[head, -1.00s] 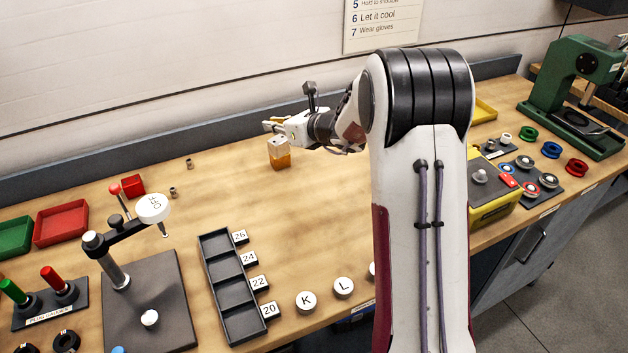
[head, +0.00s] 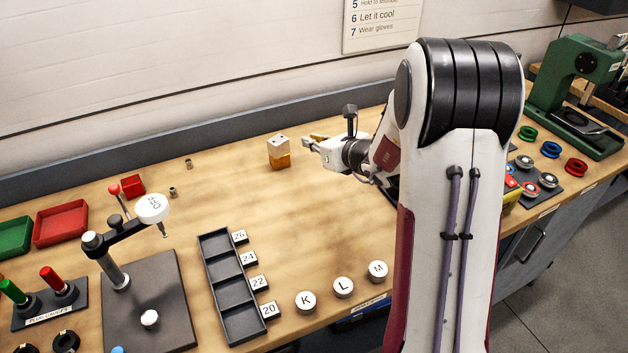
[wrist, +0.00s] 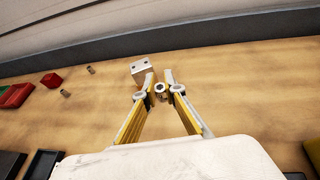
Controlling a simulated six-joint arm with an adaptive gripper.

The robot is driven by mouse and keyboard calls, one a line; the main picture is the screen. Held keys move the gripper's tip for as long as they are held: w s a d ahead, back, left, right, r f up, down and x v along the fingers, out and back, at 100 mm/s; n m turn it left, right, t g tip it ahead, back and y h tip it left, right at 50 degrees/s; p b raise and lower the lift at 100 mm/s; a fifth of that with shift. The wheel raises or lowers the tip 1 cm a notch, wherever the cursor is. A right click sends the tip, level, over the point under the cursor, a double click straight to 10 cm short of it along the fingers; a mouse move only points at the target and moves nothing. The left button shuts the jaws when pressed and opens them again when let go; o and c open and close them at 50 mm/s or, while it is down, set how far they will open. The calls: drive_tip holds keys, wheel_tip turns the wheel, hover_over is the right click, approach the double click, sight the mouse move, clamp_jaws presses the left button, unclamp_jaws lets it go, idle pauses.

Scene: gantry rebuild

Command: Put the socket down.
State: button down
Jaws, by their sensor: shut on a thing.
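My gripper (head: 309,141) is above the middle-right of the bench, to the right of a white and amber block. In the wrist view its two yellow-sided fingers (wrist: 160,87) are shut on a small grey socket (wrist: 160,89), whose round hole faces the camera. Two similar sockets stand on the bench at the left back, one farther back (head: 188,163) and one nearer (head: 172,191). They also show in the wrist view, one farther (wrist: 91,70) and one nearer (wrist: 66,93).
The block (head: 279,161) stands just left of my fingertips. A dark tray (head: 203,246) has compartments tagged 20, 22, 24 and 26. Round lids K (head: 306,301), L (head: 343,287) and M (head: 378,271) stand near the front edge. The wood between tray and gripper is clear.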

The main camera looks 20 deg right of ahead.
hover_over(313, 180)
drive_tip(key=shift+f, duration=3.15)
drive_tip(key=shift+f, duration=1.85)
drive_tip(key=shift+f, duration=0.15)
drive_tip(key=c, duration=2.1)
unclamp_jaws()
